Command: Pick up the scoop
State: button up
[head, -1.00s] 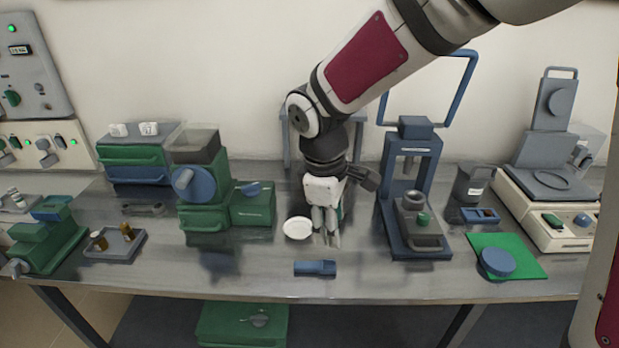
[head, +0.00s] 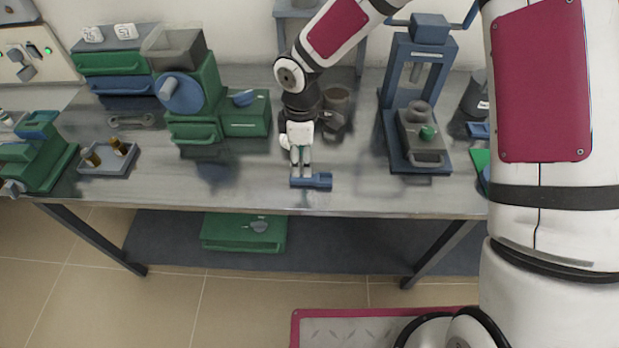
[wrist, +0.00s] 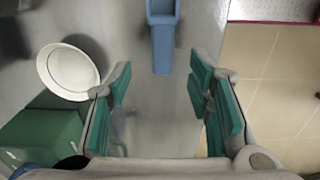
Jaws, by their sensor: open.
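The blue scoop (head: 318,181) lies flat near the front edge of the metal table. In the wrist view the scoop (wrist: 162,35) shows its hollow end at the top edge and its handle pointing down toward the fingers. My gripper (head: 300,172) points down at the scoop in the head view, its fingertips overlapping the scoop's back left part. In the wrist view my gripper (wrist: 160,95) is open, with green pads apart and nothing between them. The handle lines up with the gap between the fingers. I cannot tell the remaining height above the table.
A white dish (wrist: 68,70) and a green box (wrist: 40,132) are left of the fingers in the wrist view. A green machine with a blue disc (head: 205,90) stands left, a blue press (head: 420,110) right. Bare table (head: 250,178) lies around the scoop.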

aim_at(311, 180)
jog(key=shift+s+d+f+p, duration=0.1)
jog(key=shift+d+f+p, duration=0.1)
jog(key=shift+f, duration=1.35)
jog(key=shift+s+d+f+p, duration=0.1)
jog(key=shift+f+p, duration=0.05)
jog(key=shift+f, duration=1.4)
jog(key=c, duration=1)
